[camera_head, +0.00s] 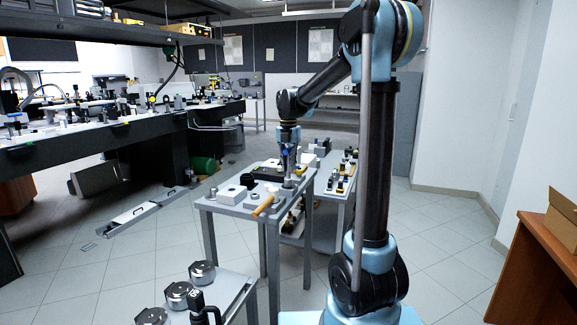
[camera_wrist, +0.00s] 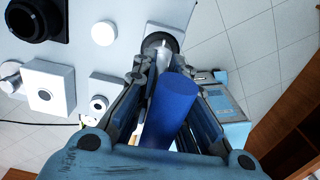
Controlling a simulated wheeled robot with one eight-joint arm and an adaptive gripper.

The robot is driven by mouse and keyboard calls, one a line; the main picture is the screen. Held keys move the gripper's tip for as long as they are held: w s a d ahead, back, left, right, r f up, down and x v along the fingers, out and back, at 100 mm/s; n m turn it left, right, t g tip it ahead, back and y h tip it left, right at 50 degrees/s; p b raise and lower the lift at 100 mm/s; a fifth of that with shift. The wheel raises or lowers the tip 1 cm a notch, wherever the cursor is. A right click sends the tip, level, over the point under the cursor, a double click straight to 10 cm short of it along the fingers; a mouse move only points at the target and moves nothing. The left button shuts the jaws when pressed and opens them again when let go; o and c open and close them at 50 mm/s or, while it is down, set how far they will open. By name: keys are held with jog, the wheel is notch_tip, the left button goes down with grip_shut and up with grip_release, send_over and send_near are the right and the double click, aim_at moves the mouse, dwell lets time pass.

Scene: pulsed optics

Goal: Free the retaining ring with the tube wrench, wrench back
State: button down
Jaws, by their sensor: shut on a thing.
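My gripper (camera_wrist: 164,68) is shut on the blue handle (camera_wrist: 172,105) of the tube wrench, seen end-on between the fingers in the wrist view. A bright metal shaft (camera_wrist: 163,50) shows beyond the handle and points at a dark round part (camera_wrist: 149,42) with a pale rim, perhaps the mount with the retaining ring. I cannot tell whether the wrench tip touches it, and the ring itself is not clear. In the head view my gripper (camera_head: 289,158) points down over the right side of the grey table (camera_head: 228,205), with the wrench about upright.
A white block with a round hole (camera_wrist: 47,90), a smaller white block (camera_wrist: 104,97) and a black square mount (camera_wrist: 38,18) stand on the table. An orange-handled tool (camera_head: 263,206) lies at the front edge. A cart with metal cylinders (camera_head: 203,272) is nearer.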

jog(key=shift+f, duration=0.5)
jog(key=shift+f, duration=0.5)
jog(key=c, duration=1.5)
grip_release()
jog(key=shift+r, duration=0.15)
notch_tip(320, 180, up, 16)
jog(key=shift+f, duration=0.15)
